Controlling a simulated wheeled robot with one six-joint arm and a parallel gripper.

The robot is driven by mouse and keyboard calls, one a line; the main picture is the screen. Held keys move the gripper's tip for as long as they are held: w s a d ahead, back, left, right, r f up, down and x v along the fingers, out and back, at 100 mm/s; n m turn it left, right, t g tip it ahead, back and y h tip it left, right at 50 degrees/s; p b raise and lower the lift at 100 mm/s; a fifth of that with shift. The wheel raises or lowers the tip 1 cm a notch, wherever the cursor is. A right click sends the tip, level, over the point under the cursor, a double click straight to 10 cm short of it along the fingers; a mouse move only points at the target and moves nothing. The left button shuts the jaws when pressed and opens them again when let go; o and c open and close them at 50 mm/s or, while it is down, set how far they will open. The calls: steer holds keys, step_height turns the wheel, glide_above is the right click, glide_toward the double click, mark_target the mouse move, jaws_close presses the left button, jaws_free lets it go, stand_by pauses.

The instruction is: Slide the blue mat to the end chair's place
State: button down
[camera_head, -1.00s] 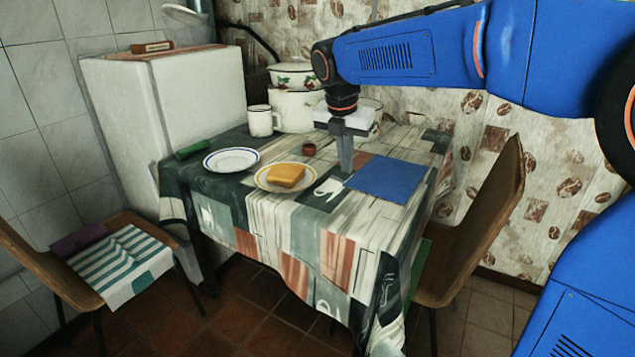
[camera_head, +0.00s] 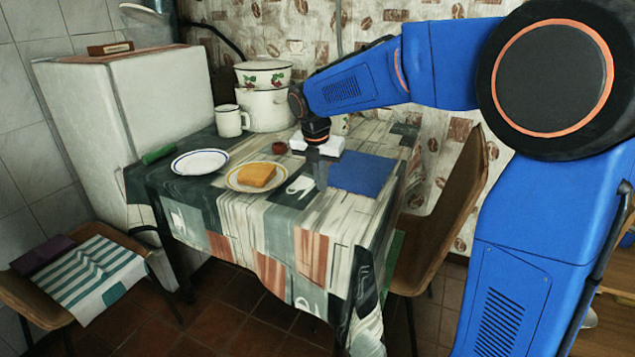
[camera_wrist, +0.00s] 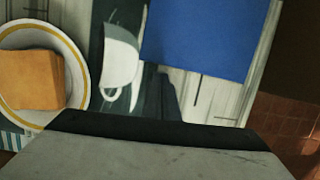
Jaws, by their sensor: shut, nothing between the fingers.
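The flat blue mat (camera_head: 362,174) lies on the right part of the table (camera_head: 262,222), near its right edge. It also fills the top middle of the wrist view (camera_wrist: 205,38). My gripper (camera_head: 320,185) is shut and empty, pointing down beside the mat's left edge. I cannot tell whether its tips touch the mat or the cloth. A wooden chair (camera_head: 445,215) stands at the table's right side. Another chair (camera_head: 30,297) stands at the lower left with a striped cloth on its seat. Which one is the end chair is not clear.
A plate with bread (camera_head: 256,175) is left of my gripper, and an empty white plate (camera_head: 200,162) lies farther left. A mug (camera_head: 229,121), stacked pots (camera_head: 266,108) and a small brown-red cup (camera_head: 279,148) stand behind. Bare cloth lies in front of the mat.

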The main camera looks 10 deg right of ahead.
mark_target(330, 178)
steer(key=shift+w+d, duration=0.25)
steer(key=shift+w, duration=0.1)
steer(key=w+d, duration=0.1)
steer(key=w, duration=0.1)
steer(key=w+d, duration=0.2)
steer(key=shift+w+d, duration=0.1)
steer(key=shift+w, duration=0.25)
steer(key=shift+s, duration=0.1)
